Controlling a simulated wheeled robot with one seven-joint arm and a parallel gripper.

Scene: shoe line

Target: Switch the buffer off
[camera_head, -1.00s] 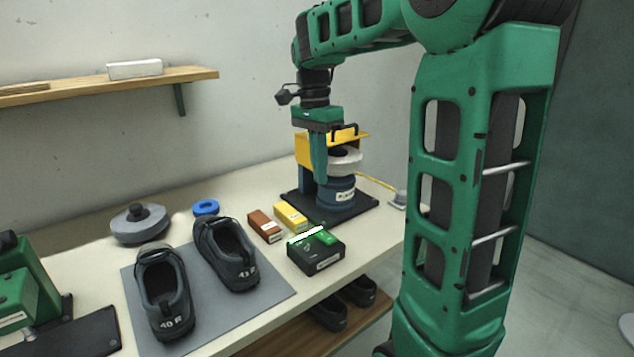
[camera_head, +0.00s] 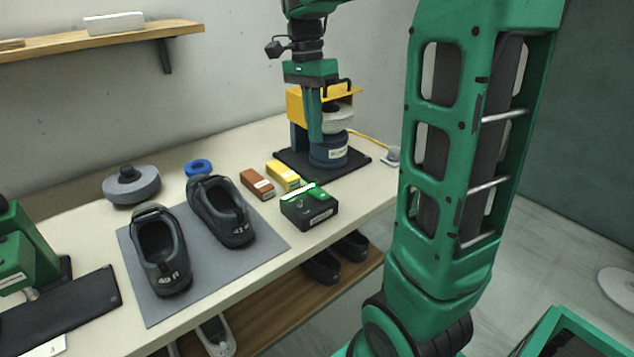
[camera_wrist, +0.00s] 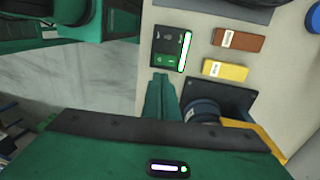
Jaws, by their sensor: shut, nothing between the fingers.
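The buffer stands at the back right of the bench, with a yellow hood (camera_head: 345,91), a grey wheel (camera_head: 338,120) and a blue drum-shaped body (camera_head: 328,153) on a black base plate. In the wrist view the blue body (camera_wrist: 203,109) and part of the yellow hood (camera_wrist: 268,142) show beyond my gripper. My gripper (camera_head: 315,139) is shut and empty, pointing down just in front of the buffer; I cannot tell whether it touches. Its fingers (camera_wrist: 160,82) also show in the wrist view. A black box (camera_head: 309,210) with a green top and a lit strip sits in front of the buffer.
Brown (camera_head: 257,184) and yellow (camera_head: 283,175) small boxes lie beside the black box. Two dark shoes stand on a grey mat (camera_head: 275,244). A yellow cable (camera_head: 368,142) runs right of the buffer.

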